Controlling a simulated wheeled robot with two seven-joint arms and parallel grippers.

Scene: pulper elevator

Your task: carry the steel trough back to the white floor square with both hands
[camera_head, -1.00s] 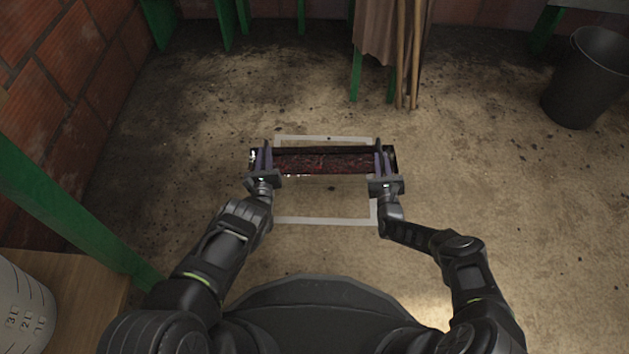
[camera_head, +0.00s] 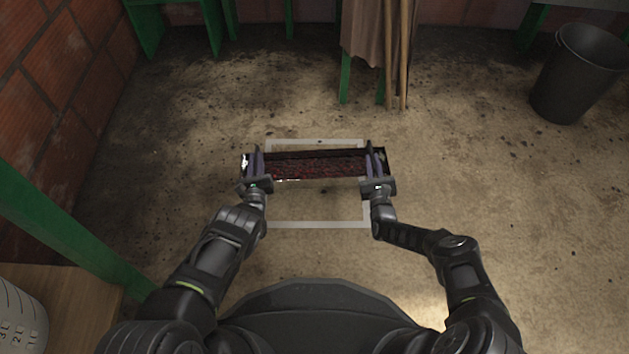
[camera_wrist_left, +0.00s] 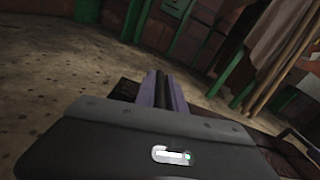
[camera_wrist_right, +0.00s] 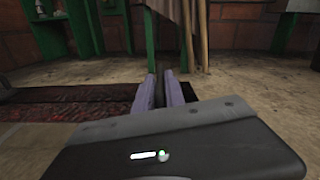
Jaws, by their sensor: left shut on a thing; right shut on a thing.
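The steel trough (camera_head: 315,165) is a long, narrow box with dark red, speckled contents. It lies crosswise over the far part of the white floor square (camera_head: 318,225) in the head view. My left gripper (camera_head: 257,165) is shut on its left end and my right gripper (camera_head: 371,162) on its right end. Both ends stick out past the square's sides. The trough also shows in the right wrist view (camera_wrist_right: 75,112), left of the fingers. In the left wrist view the fingers (camera_wrist_left: 162,92) hide much of it. I cannot tell whether it touches the floor.
A dark bucket (camera_head: 578,75) stands at the far right. Wooden poles and a brown cloth (camera_head: 370,30) hang by green legs at the back. A green post (camera_head: 70,235) and a wooden surface with a white measuring container (camera_head: 18,315) are at the left. The floor around the square is clear.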

